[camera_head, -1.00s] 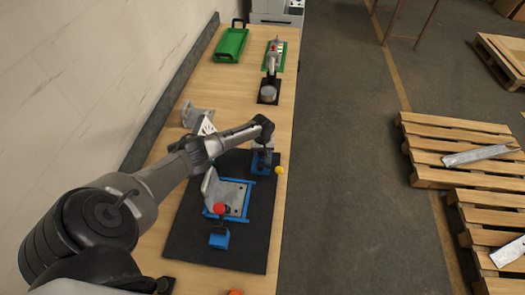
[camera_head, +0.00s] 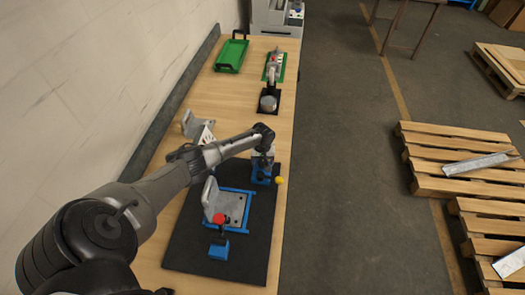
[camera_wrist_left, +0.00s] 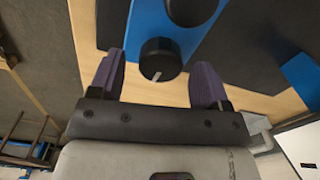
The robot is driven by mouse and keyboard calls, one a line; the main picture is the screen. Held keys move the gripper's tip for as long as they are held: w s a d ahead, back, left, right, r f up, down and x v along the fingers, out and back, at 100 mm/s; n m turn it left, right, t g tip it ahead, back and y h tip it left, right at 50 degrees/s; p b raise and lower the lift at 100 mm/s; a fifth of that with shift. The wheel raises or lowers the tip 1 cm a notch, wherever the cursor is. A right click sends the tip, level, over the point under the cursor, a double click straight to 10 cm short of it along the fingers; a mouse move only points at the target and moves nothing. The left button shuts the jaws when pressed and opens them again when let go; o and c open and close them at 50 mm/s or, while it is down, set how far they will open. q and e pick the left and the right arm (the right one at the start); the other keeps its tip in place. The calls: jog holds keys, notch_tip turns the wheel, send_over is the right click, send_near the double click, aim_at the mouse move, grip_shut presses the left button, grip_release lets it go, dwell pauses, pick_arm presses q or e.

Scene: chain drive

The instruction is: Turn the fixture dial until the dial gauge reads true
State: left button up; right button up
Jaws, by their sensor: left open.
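The fixture dial is a black knob with a pale line (camera_wrist_left: 160,58), seen in the left wrist view on a blue part (camera_wrist_left: 165,22). My left gripper (camera_wrist_left: 158,76) is open, its two purple fingers on either side of the knob with gaps showing. In the head view the left gripper (camera_head: 264,152) is over the small blue stand (camera_head: 262,173) at the board's far right corner, hiding part of it. A dark round part (camera_wrist_left: 192,8) is cut off at the top of the wrist view; I cannot tell whether it is the gauge. No gauge reading is legible. My right gripper is not in view.
A blue-edged metal fixture (camera_head: 231,207) with a red ball knob (camera_head: 219,218) stands on the black board (camera_head: 190,252). A yellow ball (camera_head: 279,181) is beside the stand. Behind are a grey bracket (camera_head: 196,126), a green tray (camera_head: 231,55) and another green-based device (camera_head: 273,68).

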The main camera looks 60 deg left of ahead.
aim_at(263, 162)
pick_arm(q)
notch_tip(263, 162, up, 13)
jog(key=shift+p, duration=0.3)
dwell(0.6)
